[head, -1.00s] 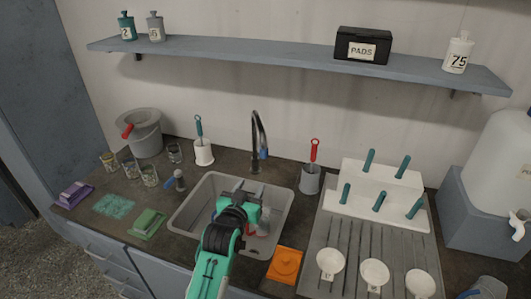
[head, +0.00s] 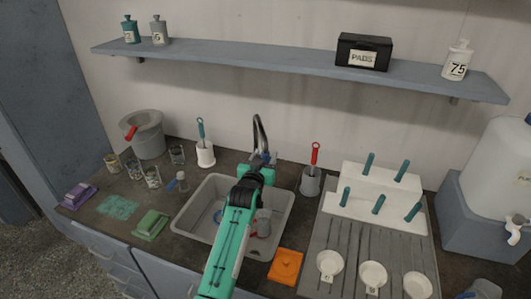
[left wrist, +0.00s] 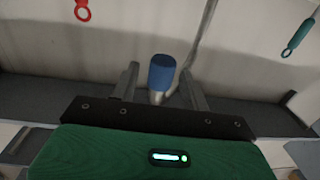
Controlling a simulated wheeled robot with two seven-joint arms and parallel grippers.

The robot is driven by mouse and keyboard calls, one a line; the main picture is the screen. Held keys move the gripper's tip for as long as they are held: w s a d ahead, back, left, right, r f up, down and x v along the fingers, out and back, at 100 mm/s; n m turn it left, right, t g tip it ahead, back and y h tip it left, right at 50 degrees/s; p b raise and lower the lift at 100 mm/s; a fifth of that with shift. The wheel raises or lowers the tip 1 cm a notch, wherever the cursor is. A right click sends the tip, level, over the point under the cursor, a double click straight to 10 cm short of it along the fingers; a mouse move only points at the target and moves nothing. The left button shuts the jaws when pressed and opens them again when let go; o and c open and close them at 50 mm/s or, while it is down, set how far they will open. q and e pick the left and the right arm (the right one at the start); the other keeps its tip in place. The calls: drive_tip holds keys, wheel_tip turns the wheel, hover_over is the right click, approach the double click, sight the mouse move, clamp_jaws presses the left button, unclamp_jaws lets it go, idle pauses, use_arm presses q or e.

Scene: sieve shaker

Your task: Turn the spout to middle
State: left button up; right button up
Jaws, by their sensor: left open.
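The spout (head: 258,130) is a dark curved pipe rising behind the grey sink (head: 192,208). In the left wrist view its blue end piece (left wrist: 162,70) shows between two open fingers, with the pale pipe behind it. My left gripper (head: 263,160) is open at the spout's lower end, over the back of the sink. In the left wrist view the fingers (left wrist: 160,88) stand on either side of the blue piece, with a visible gap at least on the left. The head view partly hides the spout's end behind my gripper. My right gripper is not in view.
A white brush holder (head: 205,155) stands left of the spout and a grey one (head: 311,182) with a red-handled brush stands right. An orange pad (head: 286,266) lies at the sink's front right. A grey cup (head: 263,224) is in the sink. A shelf (head: 250,60) runs above.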

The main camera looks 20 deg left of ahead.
use_arm(q)
drive_tip(key=shift+w, duration=0.65)
drive_tip(key=shift+c, duration=0.3)
clamp_jaws()
